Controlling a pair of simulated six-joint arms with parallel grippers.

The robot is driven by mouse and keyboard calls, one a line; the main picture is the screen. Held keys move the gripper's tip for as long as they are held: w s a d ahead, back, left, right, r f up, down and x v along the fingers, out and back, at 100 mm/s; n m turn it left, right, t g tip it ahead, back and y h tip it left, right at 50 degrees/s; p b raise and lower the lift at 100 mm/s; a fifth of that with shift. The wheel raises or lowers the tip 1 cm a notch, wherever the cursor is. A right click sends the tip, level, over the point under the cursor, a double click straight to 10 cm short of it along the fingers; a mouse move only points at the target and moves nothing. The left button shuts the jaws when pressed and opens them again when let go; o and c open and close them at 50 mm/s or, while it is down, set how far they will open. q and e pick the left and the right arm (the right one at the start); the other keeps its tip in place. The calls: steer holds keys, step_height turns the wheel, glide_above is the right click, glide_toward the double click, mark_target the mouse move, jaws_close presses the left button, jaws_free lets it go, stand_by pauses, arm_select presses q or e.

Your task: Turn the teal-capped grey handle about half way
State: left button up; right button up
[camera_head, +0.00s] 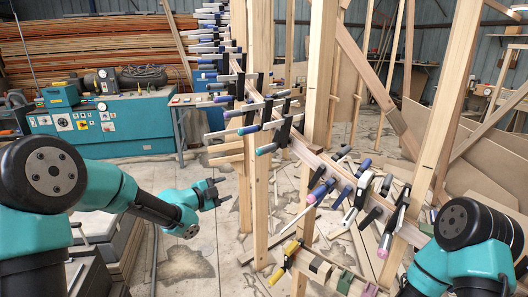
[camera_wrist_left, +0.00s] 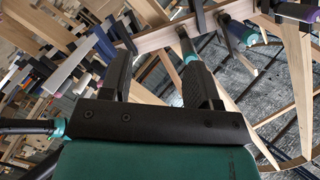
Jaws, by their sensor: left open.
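My left gripper (camera_head: 215,191) is open and empty in the head view, to the left of the curved row of clamps. In the left wrist view its two dark fingers (camera_wrist_left: 161,78) stand apart. A teal cap on a greyish handle (camera_wrist_left: 190,59) shows between the fingers in that view, close to the right finger, which may hide part of it. I cannot tell whether they touch. In the head view several clamp handles have teal caps, one of them (camera_head: 267,149) on the near clamps. I cannot tell which one matches the wrist view. My right gripper is out of frame.
The curved wooden stringer (camera_head: 318,160) carries many clamps and stands among wooden posts (camera_head: 255,190). A teal cabinet (camera_head: 110,128) stands behind. Concrete floor is open around my left gripper.

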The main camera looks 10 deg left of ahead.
mark_target(264, 150)
arm_select(q)
step_height(264, 150, up, 9)
steer(key=m+h, duration=0.2)
steer(key=m, duration=0.2)
steer(key=shift+d+r+m, duration=0.15)
steer(key=shift+d+m, duration=0.2)
steer(key=shift+m, duration=0.05)
steer(key=x, duration=1.7)
steer(key=shift+w+d+r, duration=0.15)
steer(key=shift+r, duration=0.05)
steer(key=c, duration=0.9)
